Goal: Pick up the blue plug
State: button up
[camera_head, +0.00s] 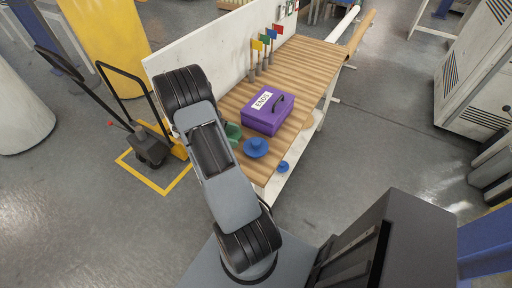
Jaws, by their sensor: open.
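A blue round plug (256,148) with a raised middle sits on the wooden table (313,62), near its front end, just in front of a purple box. A smaller-looking blue round piece (283,167) shows to the right and lower, against a white surface beyond the tabletop's edge. I cannot tell which of the two the task means. My arm stands at the left of the table and its links cover part of the scene. My gripper is not visible.
A purple box (282,115) with a white label and dark handle stands on the table. A green object (233,130) is partly hidden by my arm. A pallet jack (150,146) stands left. Floor right of the table is clear.

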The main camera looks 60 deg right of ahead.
aim_at(256, 141)
jog(key=shift+p+x, duration=1.1)
jog(key=shift+x, duration=3.15)
jog(key=shift+a, duration=0.1)
jog(key=c, duration=0.9)
jog(key=shift+o, duration=0.2)
jog(key=shift+r, duration=0.15)
